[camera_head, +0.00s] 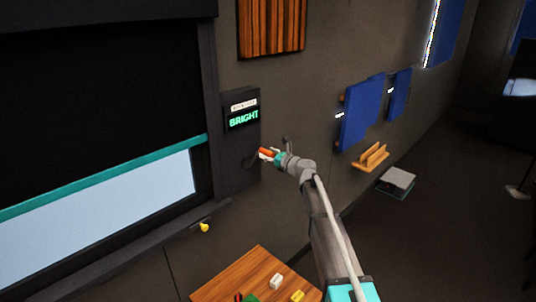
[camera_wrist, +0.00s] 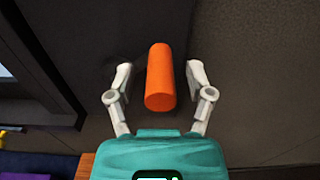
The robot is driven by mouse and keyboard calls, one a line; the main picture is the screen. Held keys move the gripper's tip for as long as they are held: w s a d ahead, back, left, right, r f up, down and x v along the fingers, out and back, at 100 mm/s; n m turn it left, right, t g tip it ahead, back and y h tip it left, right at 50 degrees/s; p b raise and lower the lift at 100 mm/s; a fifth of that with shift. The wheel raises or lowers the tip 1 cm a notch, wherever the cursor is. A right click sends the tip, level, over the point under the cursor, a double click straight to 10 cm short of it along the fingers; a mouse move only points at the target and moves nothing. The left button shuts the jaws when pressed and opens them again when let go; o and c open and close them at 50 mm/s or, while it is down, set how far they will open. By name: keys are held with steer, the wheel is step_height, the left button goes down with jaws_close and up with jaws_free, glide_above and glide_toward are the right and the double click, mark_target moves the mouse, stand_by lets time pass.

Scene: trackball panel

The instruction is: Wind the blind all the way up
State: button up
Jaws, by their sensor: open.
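The blind (camera_head: 90,90) is a dark sheet with a teal bottom bar (camera_head: 110,175) across the window; a strip of pale glass (camera_head: 110,215) shows below it. A dark panel (camera_head: 241,140) right of the window carries a screen (camera_head: 243,119) reading "BRIGHT" in green. An orange cylindrical handle (camera_wrist: 160,77) stands between the fingers of my gripper (camera_wrist: 160,82) in the wrist view, with gaps on both sides. My gripper (camera_head: 267,154) is open at the panel's lower right in the head view. The handle's mount is mostly hidden.
A wooden table (camera_head: 240,277) with small objects stands below the panel. Blue cloths (camera_head: 361,113) and a wooden rack (camera_head: 370,157) are on the wall to the right. The floor at right is partly clear.

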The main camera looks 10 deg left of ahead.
steer(key=shift+w+a, duration=0.25)
steer(key=shift+a, duration=0.05)
jaws_close()
steer(key=shift+d, duration=0.35)
steer(key=shift+a, duration=0.3)
